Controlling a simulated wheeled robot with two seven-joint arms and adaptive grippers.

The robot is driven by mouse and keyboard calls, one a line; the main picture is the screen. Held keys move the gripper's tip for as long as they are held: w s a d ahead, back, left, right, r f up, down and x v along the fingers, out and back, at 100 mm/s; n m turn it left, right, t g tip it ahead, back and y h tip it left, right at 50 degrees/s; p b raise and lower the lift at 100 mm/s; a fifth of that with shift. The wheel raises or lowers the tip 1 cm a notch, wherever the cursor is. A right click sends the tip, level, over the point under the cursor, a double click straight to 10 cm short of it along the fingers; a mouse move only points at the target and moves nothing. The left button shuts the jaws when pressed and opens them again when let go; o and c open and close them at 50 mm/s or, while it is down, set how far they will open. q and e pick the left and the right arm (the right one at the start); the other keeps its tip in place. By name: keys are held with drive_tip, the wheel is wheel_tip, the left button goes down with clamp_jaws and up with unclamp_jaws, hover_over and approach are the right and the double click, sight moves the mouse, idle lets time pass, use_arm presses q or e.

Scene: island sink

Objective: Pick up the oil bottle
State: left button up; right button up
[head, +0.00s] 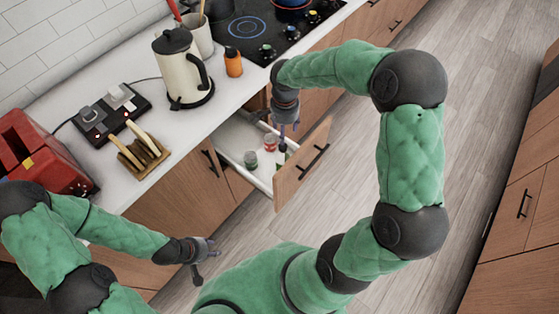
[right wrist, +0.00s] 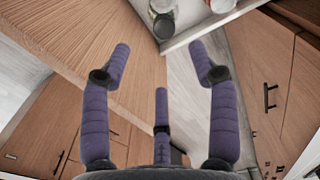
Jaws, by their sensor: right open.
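No bottle is clearly marked as oil. An orange bottle (head: 233,62) with a dark cap stands on the counter. My right gripper (head: 284,140) points down over the drawer's front end; its purple fingers are spread and empty in the right wrist view (right wrist: 160,62). There the drawer edge and jars (right wrist: 162,20) are at the top, beyond the fingertips. My left gripper (head: 205,262) is open and empty, low beside the cabinets.
A green-labelled can (head: 250,160) and a red-topped can (head: 270,142) stand in the drawer. The drawer front (head: 302,165) juts into the aisle. A kettle (head: 182,70), toast rack (head: 140,152), red appliance (head: 40,150) and hob (head: 258,28) occupy the counter. The floor (head: 345,140) is clear.

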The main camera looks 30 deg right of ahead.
sight(283, 148)
drive_tip(key=shift+w+f+b, duration=0.35)
drive_tip(key=shift+f, duration=0.4)
wheel_tip(283, 148, down, 5)
drive_tip(key=shift+f+b, duration=0.2)
drive_tip(key=shift+b, duration=0.65)
wheel_tip(283, 148, down, 5)
drive_tip(key=shift+f+b, duration=0.1)
drive_tip(key=shift+b, duration=1.15)
clamp_jaws()
